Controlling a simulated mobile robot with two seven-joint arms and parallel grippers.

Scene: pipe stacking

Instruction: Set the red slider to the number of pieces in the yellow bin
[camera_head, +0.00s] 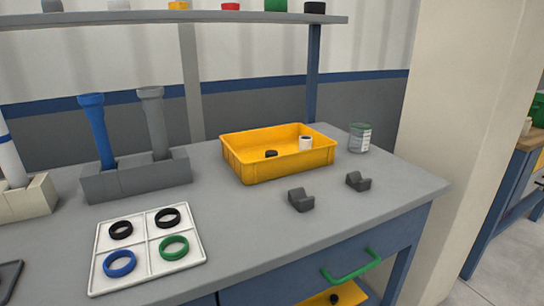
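The yellow bin (285,165) stands toward the back right of the grey table. Inside it I see a small black piece (271,153) on the floor and a white piece with a dark opening (305,143) near the right wall. The near wall may hide part of the bin floor. I cannot make out a red slider. A small red thing (230,7) on the shelf is cut by the top edge, so I cannot tell what it is. Neither of my grippers is in view.
A white tray (205,259) holds black, blue and green rings. Blue (98,130) and grey (154,120) pipes stand in a grey holder. Below, a green-handled drawer (300,285) shows yellow inside.

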